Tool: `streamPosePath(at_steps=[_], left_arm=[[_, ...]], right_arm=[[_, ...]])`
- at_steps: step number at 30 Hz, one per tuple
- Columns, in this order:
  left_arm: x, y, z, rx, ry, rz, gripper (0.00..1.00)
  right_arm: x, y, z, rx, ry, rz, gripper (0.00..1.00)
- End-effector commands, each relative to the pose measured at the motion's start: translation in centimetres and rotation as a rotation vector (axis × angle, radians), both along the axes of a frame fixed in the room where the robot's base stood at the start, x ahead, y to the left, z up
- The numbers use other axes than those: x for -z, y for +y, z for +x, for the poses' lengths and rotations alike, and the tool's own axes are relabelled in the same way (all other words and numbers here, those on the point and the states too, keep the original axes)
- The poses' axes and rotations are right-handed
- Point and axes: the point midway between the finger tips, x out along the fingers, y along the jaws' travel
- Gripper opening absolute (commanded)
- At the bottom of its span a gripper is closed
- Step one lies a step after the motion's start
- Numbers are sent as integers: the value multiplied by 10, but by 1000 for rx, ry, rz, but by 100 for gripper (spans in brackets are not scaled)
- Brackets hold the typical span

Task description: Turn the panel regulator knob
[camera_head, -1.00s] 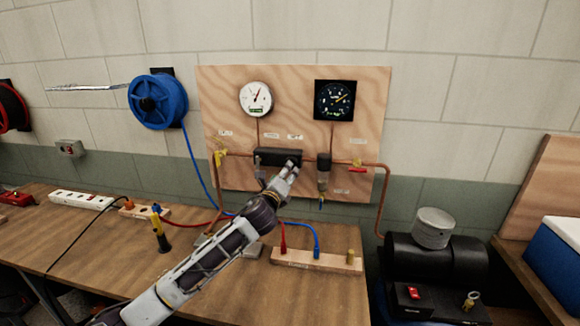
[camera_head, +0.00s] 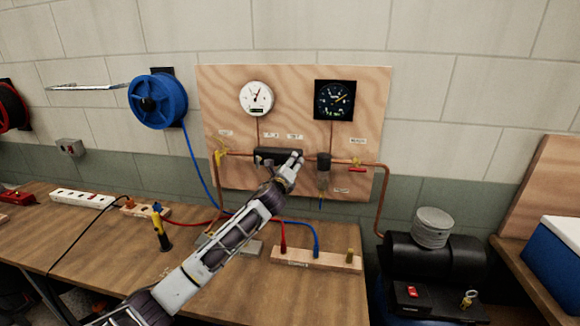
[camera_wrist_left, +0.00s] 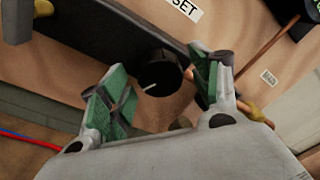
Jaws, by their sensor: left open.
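The black round regulator knob (camera_wrist_left: 160,73) with a white pointer line shows in the left wrist view, on the underside of a black bar-shaped housing (camera_wrist_left: 95,35). That housing (camera_head: 268,155) is on the wooden panel (camera_head: 225,105) in the head view, where my arm hides the knob. My left gripper (camera_head: 295,158) is at the housing's right end. Its open green-padded fingers (camera_wrist_left: 157,82) lie either side of the knob in the wrist view, with gaps visible. I cannot tell whether the tips reach around it. My right gripper is not in view.
A white gauge (camera_head: 256,98) and a black gauge (camera_head: 334,100) sit above. Copper pipe (camera_head: 378,200), a yellow valve (camera_head: 221,157) and a red-handled valve (camera_head: 357,168) flank the housing. A black compressor (camera_head: 440,258) stands right of the bench (camera_head: 215,290).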

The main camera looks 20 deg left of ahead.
Motion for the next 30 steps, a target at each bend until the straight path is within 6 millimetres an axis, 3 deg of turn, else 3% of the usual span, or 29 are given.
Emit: streamPosePath(at_steps=[11, 22, 30], left_arm=[[1, 0, 2, 1, 1, 0, 63], [1, 0, 2, 0, 1, 0, 17], [1, 0, 2, 0, -3, -19, 17]], right_arm=[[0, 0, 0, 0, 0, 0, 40], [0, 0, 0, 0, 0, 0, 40], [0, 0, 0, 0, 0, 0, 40]])
